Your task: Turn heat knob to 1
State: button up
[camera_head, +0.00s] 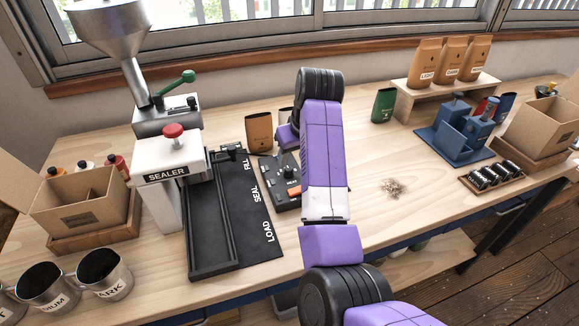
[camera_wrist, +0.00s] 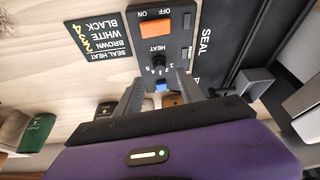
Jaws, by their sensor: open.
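The black control box (camera_wrist: 176,62) lies upside down in the wrist view, with an orange ON/OFF switch (camera_wrist: 155,29). The heat knob (camera_wrist: 158,60) is small and dark, beside the HEAT label and a row of small numbers; its setting is too small to read surely. My gripper (camera_wrist: 161,84) is open, its two grey fingers pointing toward the box on either side of the knob's line, with nothing seen between them but a small blue part. Whether the fingers touch the box cannot be told. In the head view the box (camera_head: 283,203) is partly hidden by my purple arm.
A seal heat chart (camera_wrist: 98,37) lies beside the box, reading brown 2, white 3, black 4. The sealer (camera_head: 165,172) and black mat (camera_head: 245,225) stand left of the box. A brown bag (camera_head: 259,132) stands behind it. A bean pile (camera_head: 394,187) lies right.

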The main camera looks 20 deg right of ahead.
aim_at(289, 169)
jog(key=x, duration=0.6)
grip_shut()
